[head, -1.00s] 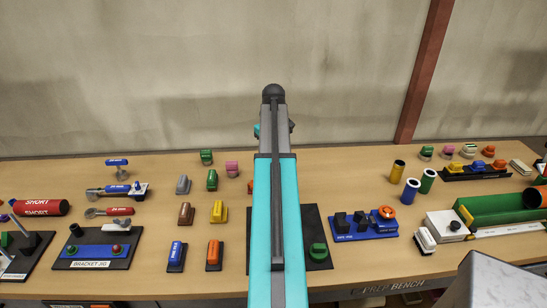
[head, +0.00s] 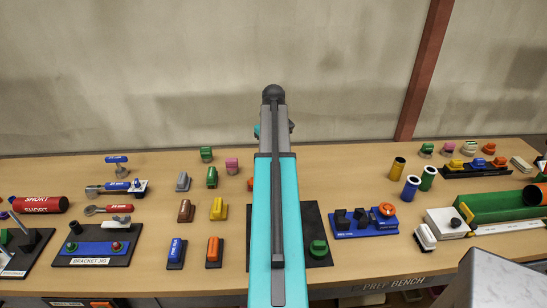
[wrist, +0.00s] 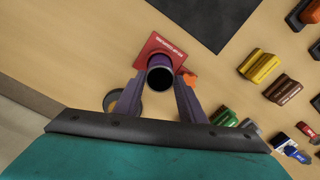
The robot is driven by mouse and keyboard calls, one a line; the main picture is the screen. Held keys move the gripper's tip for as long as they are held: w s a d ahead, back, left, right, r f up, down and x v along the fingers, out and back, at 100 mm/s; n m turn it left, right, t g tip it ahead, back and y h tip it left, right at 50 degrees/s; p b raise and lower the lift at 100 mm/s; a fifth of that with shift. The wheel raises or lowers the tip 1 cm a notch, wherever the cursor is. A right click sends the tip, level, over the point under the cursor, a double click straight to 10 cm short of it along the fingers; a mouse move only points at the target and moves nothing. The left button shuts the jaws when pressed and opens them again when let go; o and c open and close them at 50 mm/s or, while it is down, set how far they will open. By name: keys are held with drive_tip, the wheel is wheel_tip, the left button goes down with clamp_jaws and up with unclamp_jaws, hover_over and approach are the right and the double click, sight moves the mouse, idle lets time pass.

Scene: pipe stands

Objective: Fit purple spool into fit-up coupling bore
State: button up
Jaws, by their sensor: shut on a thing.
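In the wrist view my gripper (wrist: 160,84) is shut on the purple spool (wrist: 160,77), whose dark round open end faces the camera between the fingers. The red fit-up base plate (wrist: 155,48) with white lettering lies just beyond the spool. The spool's far end overlaps the plate, and the coupling bore is hidden behind it. I cannot tell whether the spool is inside the bore or only above it. In the head view my arm hides the gripper, spool and coupling.
An orange part (wrist: 190,78) shows close to the right finger, and a dark ring (wrist: 110,100) beside the left finger. Yellow (wrist: 258,66) and brown (wrist: 282,90) blocks stand to the right. A dark mat (wrist: 205,20) lies beyond. Bare bench lies left of the plate.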

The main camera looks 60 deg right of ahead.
drive_tip(key=shift+f, duration=0.55)
drive_tip(key=o, duration=1.4)
drive_tip(key=shift+c, duration=0.2)
drive_tip(key=shift+r+p, duration=1.45)
drive_tip(key=shift+r, duration=1.1)
wheel_tip(320, 180, up, 14)
drive_tip(key=b, duration=0.4)
drive_tip(key=shift+f, duration=0.15)
